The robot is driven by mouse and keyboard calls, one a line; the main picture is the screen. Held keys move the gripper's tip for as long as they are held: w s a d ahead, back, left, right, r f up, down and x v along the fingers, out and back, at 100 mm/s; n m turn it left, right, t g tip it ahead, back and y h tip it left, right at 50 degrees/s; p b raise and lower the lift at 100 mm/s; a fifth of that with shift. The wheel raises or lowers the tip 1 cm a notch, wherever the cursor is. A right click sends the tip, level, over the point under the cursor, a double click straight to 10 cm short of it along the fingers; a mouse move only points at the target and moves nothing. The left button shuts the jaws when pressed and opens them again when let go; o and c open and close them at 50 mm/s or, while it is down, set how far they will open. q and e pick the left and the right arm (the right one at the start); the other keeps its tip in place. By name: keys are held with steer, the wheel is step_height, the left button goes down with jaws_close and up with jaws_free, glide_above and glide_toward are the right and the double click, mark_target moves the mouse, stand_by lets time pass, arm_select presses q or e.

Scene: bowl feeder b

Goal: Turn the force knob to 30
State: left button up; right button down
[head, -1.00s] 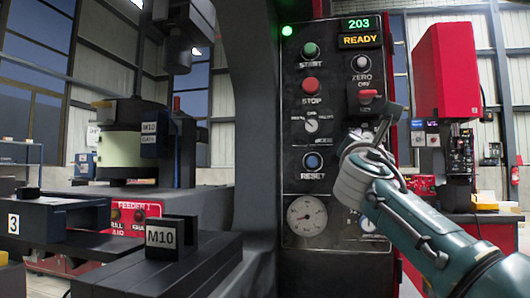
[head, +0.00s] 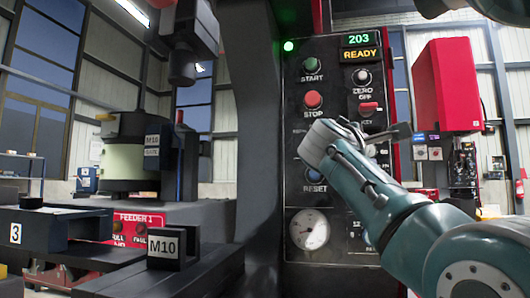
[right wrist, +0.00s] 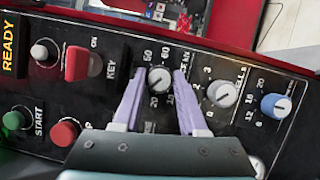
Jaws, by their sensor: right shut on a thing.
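My right gripper (head: 392,135) reaches across the control panel from the lower right, its fingers up against the panel below the red key switch. In the right wrist view its two pale fingers (right wrist: 160,75) stand on either side of a small round knob (right wrist: 160,79) with a white pointer and a numbered dial, and are shut on it. This knob sits in the force knob's place, but its label is mostly hidden by the fingers. My left gripper is not in view.
Near the gripper are the red key switch (right wrist: 78,64), another white-pointer dial (right wrist: 222,93) and a blue knob (right wrist: 276,105). The panel also has a green START button (head: 311,65), a red STOP button (head: 313,99) and a round gauge (head: 309,229). An M10 block (head: 172,247) stands left.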

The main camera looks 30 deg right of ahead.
steer(key=shift+r+m+y, duration=0.1)
steer(key=shift+m+y, duration=0.2)
steer(key=shift+m, duration=0.3)
steer(key=shift+g, duration=0.3)
steer(key=shift+c, duration=2.2)
jaws_free()
steer(key=v, duration=1)
